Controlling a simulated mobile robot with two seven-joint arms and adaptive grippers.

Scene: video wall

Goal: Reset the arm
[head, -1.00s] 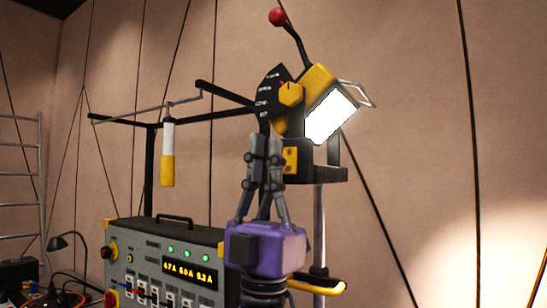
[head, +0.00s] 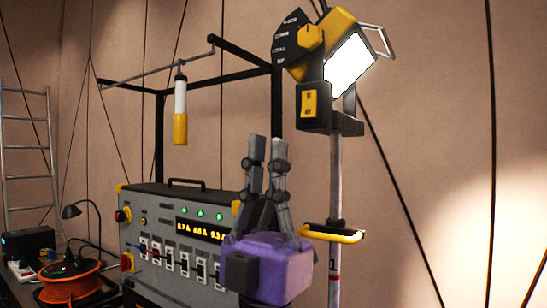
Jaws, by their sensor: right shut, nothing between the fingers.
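My right gripper (head: 267,150), with a purple body and grey fingers, points upward in the lower middle. Its fingers are close together and nothing shows between them. It stands in front of the right part of a grey control box (head: 160,212) and hides some of it. The gripper is below the yellow and black lamp head (head: 318,45), apart from it in the picture. My left gripper is not in view.
A white and yellow cylinder (head: 180,112) hangs from a rod on a black frame (head: 159,140). The lamp stands on a pole (head: 335,185) with a yellow handle (head: 332,233). An orange cable reel (head: 72,280), a small desk lamp (head: 72,211) and a ladder (head: 27,145) are at left.

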